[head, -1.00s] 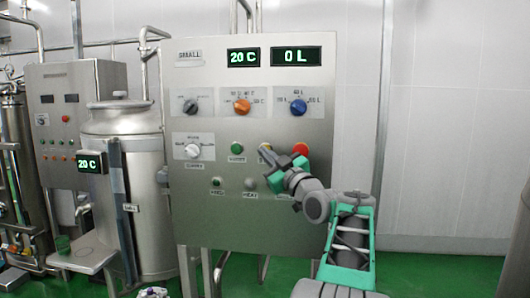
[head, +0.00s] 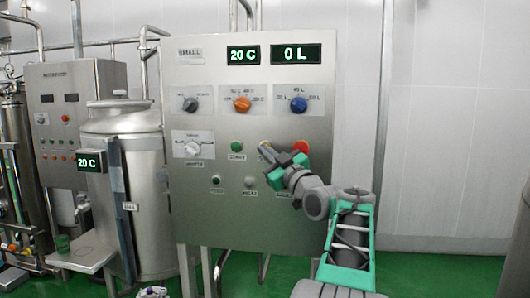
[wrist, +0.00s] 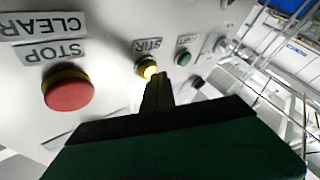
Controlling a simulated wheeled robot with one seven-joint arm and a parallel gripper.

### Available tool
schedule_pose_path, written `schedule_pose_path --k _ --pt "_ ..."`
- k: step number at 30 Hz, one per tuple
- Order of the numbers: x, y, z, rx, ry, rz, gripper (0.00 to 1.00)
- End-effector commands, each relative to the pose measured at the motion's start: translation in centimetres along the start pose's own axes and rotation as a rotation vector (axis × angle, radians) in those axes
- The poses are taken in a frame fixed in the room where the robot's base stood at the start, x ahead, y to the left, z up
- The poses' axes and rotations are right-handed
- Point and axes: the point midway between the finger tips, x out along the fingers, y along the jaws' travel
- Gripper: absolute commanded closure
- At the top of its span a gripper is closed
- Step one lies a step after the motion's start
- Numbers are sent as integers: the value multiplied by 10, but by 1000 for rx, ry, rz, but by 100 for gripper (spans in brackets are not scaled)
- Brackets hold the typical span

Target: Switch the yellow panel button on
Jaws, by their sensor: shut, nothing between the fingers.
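The yellow panel button (wrist: 146,66) shows in the wrist view, under a label that reads STIR upside down. Its face looks bright, as if lit. My gripper (wrist: 157,82) is shut and empty, and its fingertips overlap the button's near edge in that view. I cannot tell whether they touch it. In the head view my gripper (head: 265,150) reaches up and left to the steel control panel (head: 230,110), and its fingertips largely hide the yellow button.
The red STOP button (wrist: 68,90) is close to the left in the wrist view. A green button (wrist: 183,58) is to the right. In the head view, several knobs, including an orange knob (head: 242,104), sit above, and the displays read 20 C and 0 L.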

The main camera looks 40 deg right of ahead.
Motion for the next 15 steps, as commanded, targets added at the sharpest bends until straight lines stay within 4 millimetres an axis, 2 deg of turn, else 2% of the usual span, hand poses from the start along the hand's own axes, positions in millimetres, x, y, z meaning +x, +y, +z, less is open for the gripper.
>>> schedule_pose_path --k 4,15 --pt "-8 -6 -2 -1 2 1 100" --pt "-11 -8 -5 -1 1 1 100"
